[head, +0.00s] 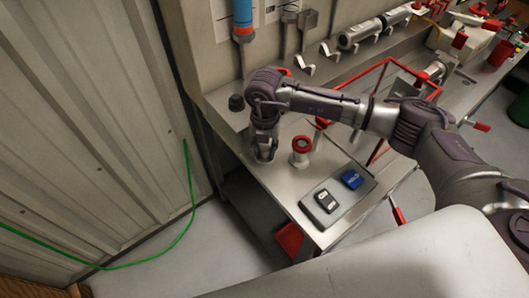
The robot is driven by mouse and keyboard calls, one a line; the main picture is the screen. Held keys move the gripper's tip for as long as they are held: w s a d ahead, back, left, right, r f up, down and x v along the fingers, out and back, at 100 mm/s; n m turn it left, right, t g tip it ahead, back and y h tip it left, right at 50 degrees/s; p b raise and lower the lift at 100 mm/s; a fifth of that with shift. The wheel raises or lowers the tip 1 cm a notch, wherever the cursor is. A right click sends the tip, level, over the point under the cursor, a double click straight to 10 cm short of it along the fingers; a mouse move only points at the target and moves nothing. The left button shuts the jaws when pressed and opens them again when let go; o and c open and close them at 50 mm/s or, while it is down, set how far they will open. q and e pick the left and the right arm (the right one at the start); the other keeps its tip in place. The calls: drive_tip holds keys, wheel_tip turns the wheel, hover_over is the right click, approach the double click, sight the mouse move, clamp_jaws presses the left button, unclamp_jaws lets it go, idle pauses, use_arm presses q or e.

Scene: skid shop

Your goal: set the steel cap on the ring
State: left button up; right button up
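My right arm comes in from the right and reaches across the bench. My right gripper (265,149) points down over the left end of the steel bench top, its fingers close to the surface. Its fingertips are too small and grey for me to tell whether they are open or shut, or whether the steel cap is between them. I cannot make out the steel cap apart from the gripper. A red ring (302,142) sits on top of a short pale upright piece just right of the gripper, apart from it. My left gripper is not in view.
A grey tray (345,207) with a black and a blue item lies at the bench's front. A black knob (236,102) stands behind the gripper. A red frame (380,75) and steel fittings (362,34) are further right. A green hose (189,185) hangs by the left wall.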

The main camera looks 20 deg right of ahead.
sight(265, 148)
drive_tip(key=c, duration=0.4)
drive_tip(key=shift+r+p, duration=2.35)
drive_tip(key=shift+r, duration=1.45)
